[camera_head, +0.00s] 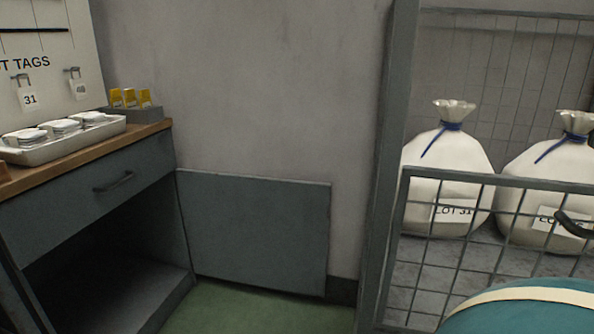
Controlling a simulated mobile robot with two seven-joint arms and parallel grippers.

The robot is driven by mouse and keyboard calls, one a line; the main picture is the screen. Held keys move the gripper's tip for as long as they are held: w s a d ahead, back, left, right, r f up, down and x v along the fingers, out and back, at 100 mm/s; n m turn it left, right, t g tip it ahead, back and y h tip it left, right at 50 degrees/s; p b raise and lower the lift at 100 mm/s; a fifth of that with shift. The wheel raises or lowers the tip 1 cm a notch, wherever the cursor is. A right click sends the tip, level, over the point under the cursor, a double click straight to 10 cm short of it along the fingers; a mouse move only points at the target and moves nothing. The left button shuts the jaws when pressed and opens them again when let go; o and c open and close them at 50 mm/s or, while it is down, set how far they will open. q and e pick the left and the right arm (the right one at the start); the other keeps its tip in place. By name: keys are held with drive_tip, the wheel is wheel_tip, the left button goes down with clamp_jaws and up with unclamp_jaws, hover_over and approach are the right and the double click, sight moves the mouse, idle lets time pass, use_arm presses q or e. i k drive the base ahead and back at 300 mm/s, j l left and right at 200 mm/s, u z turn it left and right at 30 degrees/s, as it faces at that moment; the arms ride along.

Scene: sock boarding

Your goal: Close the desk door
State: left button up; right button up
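The desk door (255,232) is a flat grey panel that stands wide open. It extends to the right from the desk's right front edge, in front of the wall. The desk (60,213) is grey with a wooden top, and its lower compartment (110,272) is open and looks empty. Above the compartment is a shut drawer with a dark handle (114,182). Neither of my grippers shows in the head view.
A metal tray (62,150) with white stacks and a grey box (140,113) with yellow items stand on the desktop. At right, a wire mesh cage (455,262) holds white sacks (450,165). A teal rounded thing (530,312) fills the lower right corner. Green floor (250,312) is clear below the door.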

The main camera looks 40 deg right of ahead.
sight(269, 233)
drive_tip(key=i+z, duration=0.25)
drive_tip(key=z, duration=0.2)
drive_tip(key=i+j+z, duration=0.15)
drive_tip(key=z, duration=0.25)
drive_tip(key=i+j+z, duration=0.25)
drive_tip(key=z, duration=0.2)
drive_tip(key=i, duration=0.1)
